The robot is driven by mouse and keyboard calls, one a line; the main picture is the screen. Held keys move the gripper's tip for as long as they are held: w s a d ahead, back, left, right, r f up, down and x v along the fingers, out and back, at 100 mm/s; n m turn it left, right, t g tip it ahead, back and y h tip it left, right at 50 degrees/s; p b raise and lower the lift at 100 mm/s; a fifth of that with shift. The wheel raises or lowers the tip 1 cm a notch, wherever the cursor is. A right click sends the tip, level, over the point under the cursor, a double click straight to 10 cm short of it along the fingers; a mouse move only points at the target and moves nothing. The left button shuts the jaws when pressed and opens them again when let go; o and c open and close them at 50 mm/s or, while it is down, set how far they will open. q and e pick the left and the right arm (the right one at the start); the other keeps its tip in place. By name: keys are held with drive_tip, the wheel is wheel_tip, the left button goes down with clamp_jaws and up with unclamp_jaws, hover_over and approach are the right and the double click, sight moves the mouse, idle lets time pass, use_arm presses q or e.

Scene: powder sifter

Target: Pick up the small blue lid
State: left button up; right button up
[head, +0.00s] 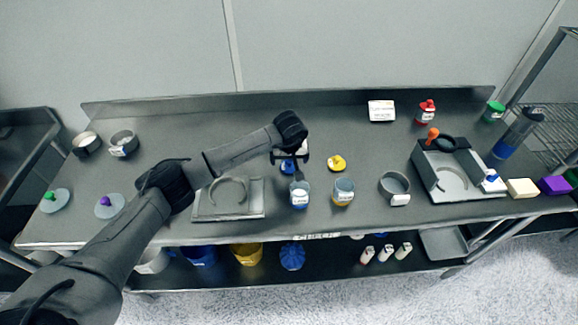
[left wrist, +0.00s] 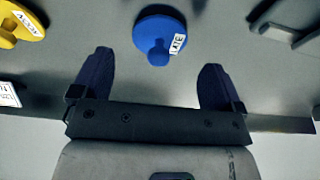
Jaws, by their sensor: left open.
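The small blue lid (head: 287,168) lies on the table behind the jar with blue contents, partly hidden by my left gripper (head: 290,156) in the head view. In the left wrist view the blue lid (left wrist: 152,30) is a round disc with a knob and a white label. It lies just beyond the tips of my left gripper (left wrist: 157,60), roughly centred between the two fingers. The fingers are wide apart and nothing is between them. My right gripper is in neither view.
A yellow lid (head: 337,163) lies to the right of the blue lid. A jar with blue contents (head: 299,197) and a yellow-content jar (head: 343,192) stand in front. A grey scale-like plate (head: 215,212) is at left. A sifter stand (head: 455,185) is at right.

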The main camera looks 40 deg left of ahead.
sight(289, 161)
use_arm(q)
drive_tip(key=shift+x, duration=1.9)
drive_tip(key=c, duration=1)
